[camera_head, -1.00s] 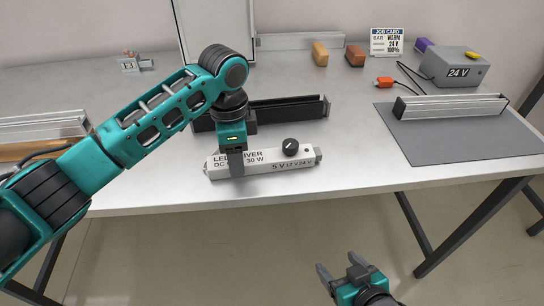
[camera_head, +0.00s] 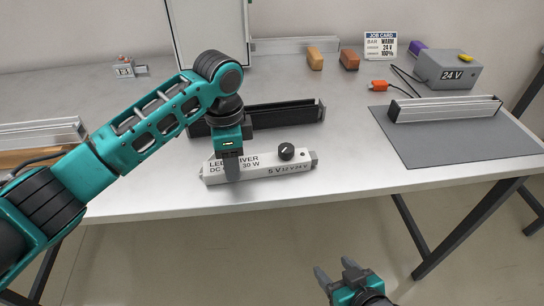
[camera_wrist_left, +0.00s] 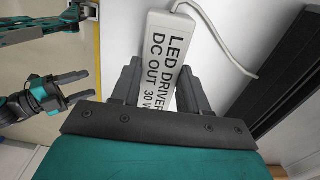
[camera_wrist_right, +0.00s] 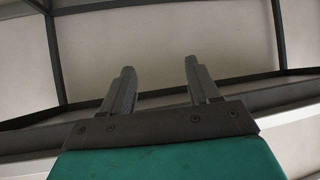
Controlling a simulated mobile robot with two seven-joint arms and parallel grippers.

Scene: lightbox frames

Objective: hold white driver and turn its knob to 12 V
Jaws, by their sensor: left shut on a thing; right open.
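The white driver (camera_head: 262,169) lies on the table near its front edge, labelled LED DRIVER, DC OUT, 30 W. Its black round knob (camera_head: 286,151) sits toward the right end, above the marks 5 V, 12 V and 24 V. The knob has a pale pointer line, too small to read surely. My left gripper (camera_head: 231,175) points down and is shut across the driver's left part. The driver also shows between the fingers in the left wrist view (camera_wrist_left: 165,62). My right gripper (camera_head: 334,274) is open and empty, below and in front of the table edge. It also shows in the right wrist view (camera_wrist_right: 158,82).
A black channel (camera_head: 290,114) lies behind the driver. A grey mat (camera_head: 440,142) with a silver bar (camera_head: 445,108) is at right. A grey 24 V box (camera_head: 447,70) and a job card (camera_head: 380,45) stand behind. A white cable (camera_wrist_left: 215,35) leaves the driver's end.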

